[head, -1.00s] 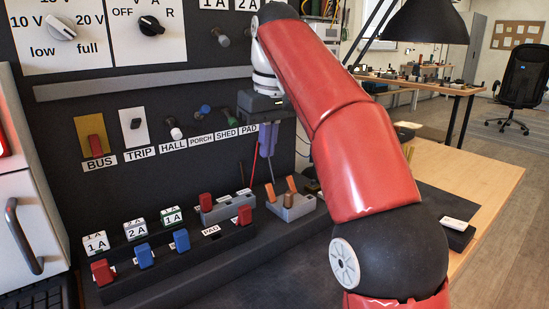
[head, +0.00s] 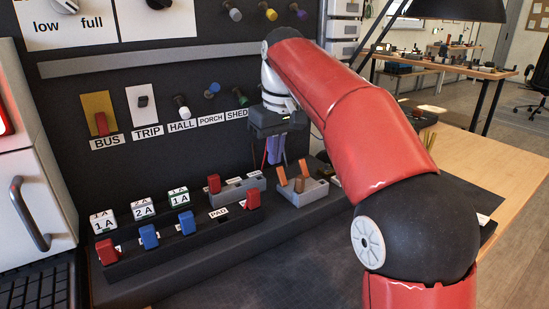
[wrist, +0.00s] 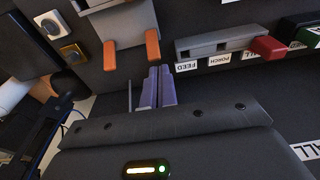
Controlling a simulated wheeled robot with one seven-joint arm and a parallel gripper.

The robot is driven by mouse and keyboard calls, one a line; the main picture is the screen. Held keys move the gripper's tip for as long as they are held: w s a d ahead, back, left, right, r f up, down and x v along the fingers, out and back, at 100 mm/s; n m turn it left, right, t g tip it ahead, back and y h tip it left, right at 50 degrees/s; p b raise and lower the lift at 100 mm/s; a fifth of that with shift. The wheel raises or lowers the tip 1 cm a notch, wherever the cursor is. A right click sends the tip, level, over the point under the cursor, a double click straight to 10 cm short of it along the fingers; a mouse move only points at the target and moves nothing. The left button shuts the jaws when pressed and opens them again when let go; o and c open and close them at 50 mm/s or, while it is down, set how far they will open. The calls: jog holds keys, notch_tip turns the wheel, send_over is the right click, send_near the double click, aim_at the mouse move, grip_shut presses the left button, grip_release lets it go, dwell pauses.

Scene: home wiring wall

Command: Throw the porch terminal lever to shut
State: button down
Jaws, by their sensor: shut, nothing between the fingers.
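A grey terminal block (head: 288,194) with two raised orange levers (head: 300,184) stands on the bench ledge. The levers (wrist: 152,46) also show in the wrist view. Beside it is a longer grey block (head: 240,190) with one red lever (head: 214,183), raised at its left end. In the wrist view, FEED and PORCH labels (wrist: 222,60) lie along this longer block (wrist: 205,45). I cannot tell which lever is the porch one. My gripper (head: 274,160) points down above and behind the blocks, its purple fingers (wrist: 157,88) shut and empty, apart from the levers.
A dark holder (head: 180,250) with red and blue switches stands in front at left. Wall knobs and labels, including a PORCH label (head: 211,119), are behind. A black lamp (head: 450,10) hangs at upper right. The dark mat (head: 300,270) in front looks clear.

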aim_at(280, 170)
jog(key=shift+w+a+f, duration=0.1)
jog(key=shift+f, duration=0.8)
jog(key=shift+b, duration=0.35)
jog(key=shift+s+d+t+y+b, duration=0.25)
jog(key=shift+t+y+b, duration=0.2)
jog(key=shift+b, duration=0.5)
jog(key=t+b, duration=0.1)
jog(key=b, duration=0.1)
jog(key=s+t+y+b, duration=0.1)
jog(key=b, duration=0.2)
jog(key=shift+s+d+y, duration=0.15)
jog(key=shift+d+y, duration=0.1)
jog(key=shift+d, duration=0.15)
jog(key=t+b, duration=0.1)
jog(key=b, duration=0.1)
jog(key=s+t+y+b, duration=0.1)
jog(key=b, duration=0.2)
jog(key=shift+d+t+b, duration=0.25)
jog(key=shift+d+b, duration=0.05)
jog(key=shift+d, duration=0.1)
jog(key=t+y+b, duration=0.1)
jog(key=s+t+b, duration=0.1)
jog(key=b, duration=0.1)
jog(key=shift+s+d+r+y, duration=0.15)
jog(key=shift+d+r+y, duration=0.1)
jog(key=shift+d+y, duration=0.15)
jog(key=shift+s+b, duration=0.15)
jog(key=shift+b, duration=0.25)
jog(key=shift+s+d+r, duration=0.1)
jog(key=shift+s+d, duration=0.05)
